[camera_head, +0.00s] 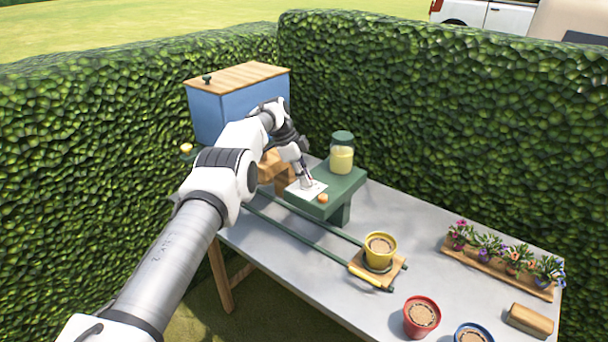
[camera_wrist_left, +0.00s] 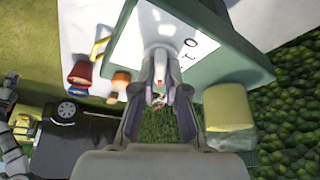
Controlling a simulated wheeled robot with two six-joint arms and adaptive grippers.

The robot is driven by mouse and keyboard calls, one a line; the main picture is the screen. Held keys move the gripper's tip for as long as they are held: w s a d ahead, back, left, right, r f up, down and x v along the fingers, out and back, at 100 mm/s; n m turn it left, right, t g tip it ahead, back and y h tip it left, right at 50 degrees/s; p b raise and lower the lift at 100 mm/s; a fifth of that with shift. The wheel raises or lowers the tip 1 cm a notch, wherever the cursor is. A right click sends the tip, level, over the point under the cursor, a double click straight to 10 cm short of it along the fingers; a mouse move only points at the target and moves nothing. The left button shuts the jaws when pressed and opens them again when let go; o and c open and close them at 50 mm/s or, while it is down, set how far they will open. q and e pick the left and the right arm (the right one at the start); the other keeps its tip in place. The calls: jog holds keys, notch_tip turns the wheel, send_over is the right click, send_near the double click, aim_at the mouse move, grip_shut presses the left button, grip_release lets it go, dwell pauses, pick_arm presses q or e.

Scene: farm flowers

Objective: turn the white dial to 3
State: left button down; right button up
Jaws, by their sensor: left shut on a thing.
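A white square dial face (camera_head: 305,191) lies on top of a green stand (camera_head: 335,192) on the table. In the left wrist view the face (camera_wrist_left: 205,40) carries dark marks, too small for me to read as numbers. My left gripper (camera_head: 308,181) reaches down onto the face from above. In the wrist view its fingers (camera_wrist_left: 160,95) are shut on the pale white dial (camera_wrist_left: 162,45), which has a small red mark near its end. The gripper hides most of the dial in the head view, and I cannot tell which number it points to. My right gripper is out of view.
A jar with a green lid (camera_head: 342,153) stands behind the dial, close to the gripper. An orange knob (camera_head: 323,198) sits at the stand's front. A blue box (camera_head: 239,98), a yellow pot (camera_head: 380,249) and a red pot (camera_head: 421,316) are also on the table.

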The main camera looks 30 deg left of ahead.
pick_arm(q)
jog(key=shift+s+d+f, duration=0.1)
jog(key=shift+f, duration=0.25)
jog(key=c, duration=1.3)
grip_release()
jog(key=shift+o, duration=0.5)
jog(key=shift+r, duration=0.1)
jog(key=shift+r, duration=0.15)
